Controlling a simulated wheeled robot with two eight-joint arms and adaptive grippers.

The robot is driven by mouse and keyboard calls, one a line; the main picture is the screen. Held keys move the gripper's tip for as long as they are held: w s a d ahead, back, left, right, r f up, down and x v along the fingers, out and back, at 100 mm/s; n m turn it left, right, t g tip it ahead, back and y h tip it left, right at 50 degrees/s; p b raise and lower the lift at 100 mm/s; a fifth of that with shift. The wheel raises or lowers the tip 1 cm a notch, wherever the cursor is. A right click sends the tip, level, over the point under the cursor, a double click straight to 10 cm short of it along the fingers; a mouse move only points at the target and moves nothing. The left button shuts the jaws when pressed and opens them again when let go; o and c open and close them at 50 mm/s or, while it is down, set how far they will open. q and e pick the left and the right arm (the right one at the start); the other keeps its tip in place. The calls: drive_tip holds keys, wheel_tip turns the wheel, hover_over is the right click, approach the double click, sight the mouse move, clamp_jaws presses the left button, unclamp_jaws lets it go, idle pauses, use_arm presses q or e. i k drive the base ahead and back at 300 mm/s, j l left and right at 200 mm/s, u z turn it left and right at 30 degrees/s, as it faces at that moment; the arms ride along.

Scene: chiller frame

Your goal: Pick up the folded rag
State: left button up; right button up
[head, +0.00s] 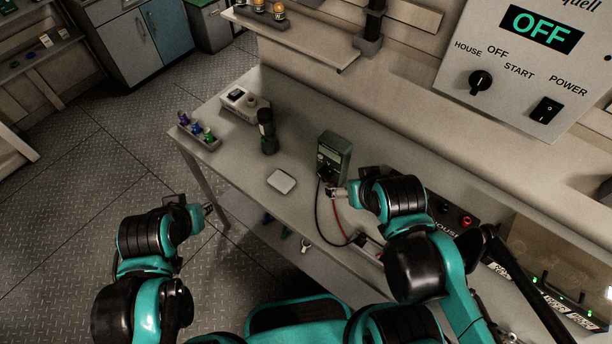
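A small pale, flat square with rounded corners, which looks like the folded rag (281,181), lies on the grey workbench (235,163) near its front edge. My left gripper (208,209) is out past the bench's front-left edge, over the floor, to the left of the rag and apart from it. My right gripper (339,192) is over the bench to the right of the rag, close in front of the green meter (334,152). The fingers of both grippers are too small to show whether they are open or shut.
A dark flashlight-like cylinder (267,132) stands behind the rag. A tray of small coloured bottles (198,132) and a white box (245,101) are at the left end. Black and red leads (321,217) run from the meter near my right gripper. A control panel reads OFF (530,60).

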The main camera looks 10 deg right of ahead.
sight(278, 180)
drive_tip(key=i+j+z, duration=0.15)
drive_tip(key=j+z, duration=0.2)
drive_tip(key=j, duration=0.25)
drive_tip(key=i+j+z, duration=0.1)
drive_tip(key=j+z, duration=0.25)
drive_tip(key=j, duration=0.25)
drive_tip(key=j+z, duration=0.35)
drive_tip(key=j, duration=0.25)
